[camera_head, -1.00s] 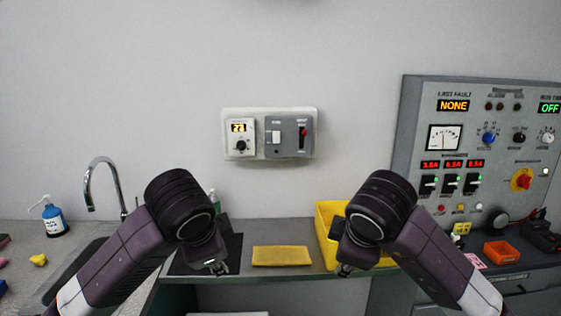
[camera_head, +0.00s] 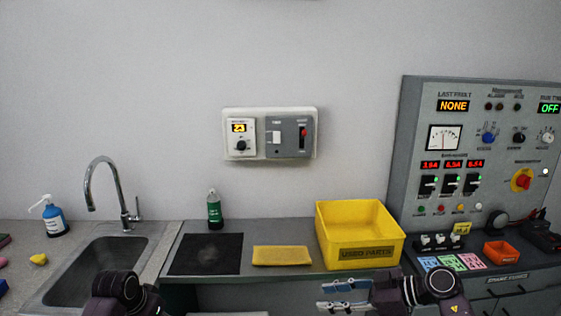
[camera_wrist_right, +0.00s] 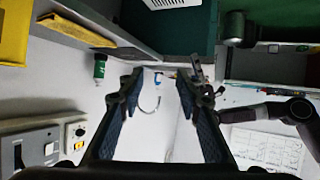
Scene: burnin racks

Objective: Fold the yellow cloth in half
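The yellow cloth (camera_head: 282,256) lies on the grey bench between a black mat and a yellow bin. It looks like a flat wide rectangle; its fold state cannot be told. It also shows near the top left of the right wrist view (camera_wrist_right: 92,34). My right gripper (camera_head: 338,296) is low in the head view, below the bench's front edge and right of the cloth. Its fingers stand apart, empty, also in the right wrist view (camera_wrist_right: 158,88). My left arm shows at the bottom left of the head view; its fingers are not clear.
The yellow bin (camera_head: 360,257), labelled used parts, stands right of the cloth. The black mat (camera_head: 206,254) and a green bottle (camera_head: 214,210) are left of it. A sink (camera_head: 95,272) is further left. A control panel (camera_head: 480,150) stands at right.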

